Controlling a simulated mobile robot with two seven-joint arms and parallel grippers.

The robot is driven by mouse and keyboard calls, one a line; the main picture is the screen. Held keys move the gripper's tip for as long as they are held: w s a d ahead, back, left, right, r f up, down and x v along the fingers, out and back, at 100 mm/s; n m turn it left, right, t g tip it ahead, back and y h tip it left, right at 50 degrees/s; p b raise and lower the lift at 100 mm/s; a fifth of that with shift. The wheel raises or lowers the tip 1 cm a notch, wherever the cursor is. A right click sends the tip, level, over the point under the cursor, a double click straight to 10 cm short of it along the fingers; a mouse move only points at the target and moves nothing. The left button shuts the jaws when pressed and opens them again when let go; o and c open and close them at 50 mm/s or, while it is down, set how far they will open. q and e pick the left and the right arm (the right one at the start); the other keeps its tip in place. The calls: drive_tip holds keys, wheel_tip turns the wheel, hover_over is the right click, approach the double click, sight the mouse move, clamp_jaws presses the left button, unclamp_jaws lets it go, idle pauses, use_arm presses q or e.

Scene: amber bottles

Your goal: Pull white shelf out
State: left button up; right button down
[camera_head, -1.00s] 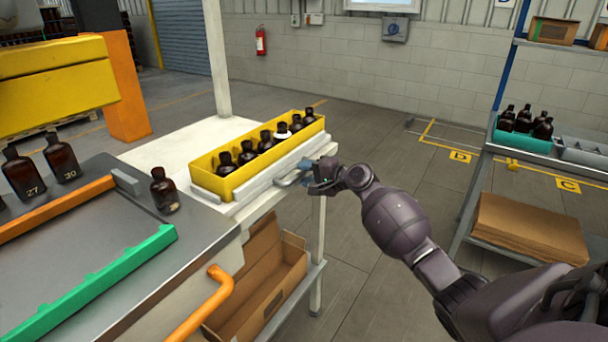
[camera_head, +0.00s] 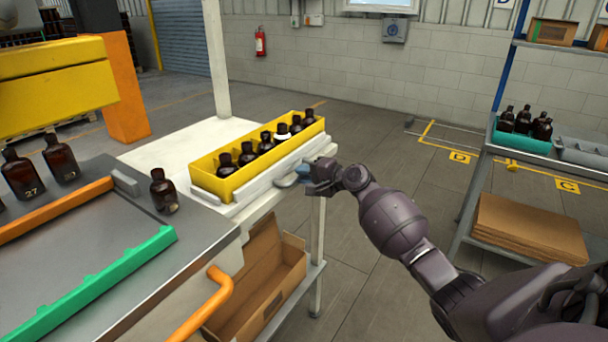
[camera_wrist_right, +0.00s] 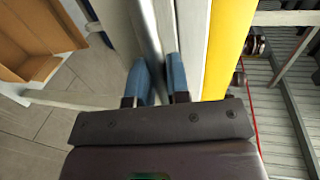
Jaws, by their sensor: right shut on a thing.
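The white shelf (camera_head: 268,180) is a flat pale tray on the white table, with a yellow bin (camera_head: 213,187) of dark bottles on it. A pale handle (camera_head: 287,181) sticks out from its front edge. My right gripper (camera_head: 303,172) is at this handle, at the table's front edge. In the right wrist view, the blue fingertips of the right gripper (camera_wrist_right: 160,75) are shut on the handle (camera_wrist_right: 148,35), beside the white shelf (camera_wrist_right: 192,35) and the yellow bin (camera_wrist_right: 226,50). The exact contact is partly hidden. My left gripper is not in view.
A steel counter (camera_head: 120,230) with a loose amber bottle (camera_head: 163,192) and an orange rail (camera_head: 205,308) stands at left. A cardboard box (camera_head: 262,285) sits beneath the white table. The floor in front is clear; a blue rack (camera_head: 480,185) stands at right.

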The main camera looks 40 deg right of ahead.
drive_tip(key=f+p+v, duration=0.1)
drive_tip(key=v, duration=0.5)
drive_tip(key=shift+f+p, duration=0.25)
drive_tip(key=shift+p, duration=0.05)
drive_tip(key=shift+s, duration=0.1)
drive_tip(key=c, duration=1.4)
unclamp_jaws()
drive_tip(key=shift+d, duration=0.1)
drive_tip(key=o, duration=0.3)
drive_tip(key=shift+s+d+r, duration=0.1)
drive_tip(key=shift+s, duration=0.15)
drive_tip(key=shift+w, duration=0.15)
